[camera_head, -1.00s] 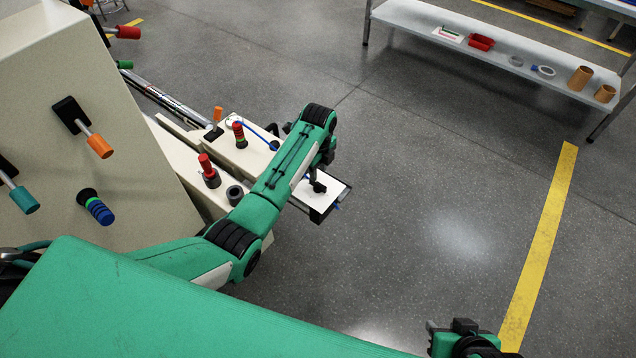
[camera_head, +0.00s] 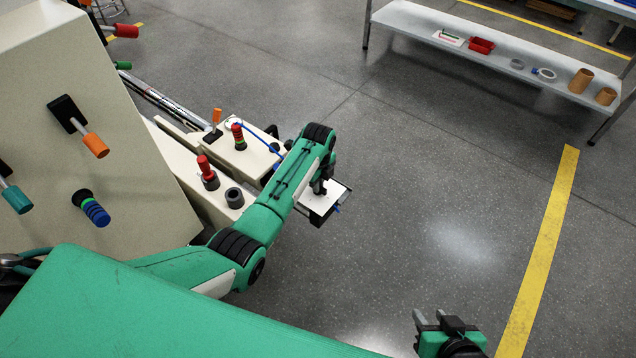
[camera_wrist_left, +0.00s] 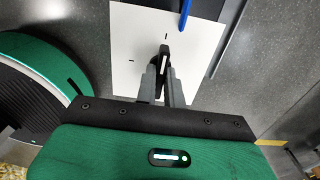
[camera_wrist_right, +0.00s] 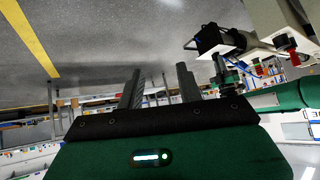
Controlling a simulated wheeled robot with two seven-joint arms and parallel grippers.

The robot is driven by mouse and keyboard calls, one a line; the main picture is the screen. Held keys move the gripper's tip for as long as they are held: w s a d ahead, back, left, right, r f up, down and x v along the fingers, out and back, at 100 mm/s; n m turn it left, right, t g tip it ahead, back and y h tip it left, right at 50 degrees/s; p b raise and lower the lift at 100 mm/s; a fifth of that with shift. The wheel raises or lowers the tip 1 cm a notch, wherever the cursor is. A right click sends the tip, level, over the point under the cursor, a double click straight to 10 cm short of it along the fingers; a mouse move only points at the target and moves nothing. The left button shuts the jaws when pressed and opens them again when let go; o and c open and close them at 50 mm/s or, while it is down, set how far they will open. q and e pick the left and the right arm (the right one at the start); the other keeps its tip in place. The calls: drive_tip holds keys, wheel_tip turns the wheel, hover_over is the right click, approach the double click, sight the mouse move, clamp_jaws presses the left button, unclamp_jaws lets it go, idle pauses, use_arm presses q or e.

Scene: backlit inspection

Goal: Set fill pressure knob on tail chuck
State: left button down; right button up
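The fill pressure knob (camera_wrist_left: 164,58) is a narrow black bar with a white line, on a white plate (camera_wrist_left: 128,30) with short black tick marks. Its white line points roughly toward the top of the left wrist view. My left gripper (camera_wrist_left: 162,72) has its fingers on both sides of the knob, close together and seemingly touching it. In the head view the plate (camera_head: 338,194) is at the end of the cream machine, and my left gripper (camera_head: 320,186) is over it, partly hiding the knob. My right gripper (camera_head: 430,316) is open and empty, also in its wrist view (camera_wrist_right: 158,85).
A shelf (camera_head: 450,52) stands far back; open floor lies right.

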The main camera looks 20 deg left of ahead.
drive_tip(key=shift+s, duration=0.1)
use_arm(q)
drive_tip(key=n+p, duration=0.2)
drive_tip(key=p, duration=0.1)
drive_tip(key=shift+r, duration=0.15)
use_arm(e)
drive_tip(key=s+d+r+g+h, duration=0.2)
drive_tip(key=s+d+r+g, duration=0.15)
drive_tip(key=d, duration=0.25)
use_arm(q)
drive_tip(key=n+p, duration=0.6)
drive_tip(key=n, duration=0.2)
drive_tip(key=shift+n, duration=0.4)
drive_tip(key=n+p, duration=0.1)
drive_tip(key=n, duration=0.2)
drive_tip(key=shift+p, duration=0.3)
drive_tip(key=shift+n+p, duration=0.35)
drive_tip(key=shift+n, duration=1.65)
use_arm(e)
wheel_tip(320, 180, down, 20)
drive_tip(key=s+g, duration=0.1)
drive_tip(key=g, duration=0.1)
drive_tip(key=shift+m+g+h, duration=0.35)
drive_tip(key=shift+m+h, duration=0.05)
use_arm(q)
drive_tip(key=shift+f, duration=0.2)
use_arm(e)
drive_tip(key=shift+s+d+f, duration=0.15)
drive_tip(key=shift+s+f, duration=0.05)
drive_tip(key=shift+f, duration=0.05)
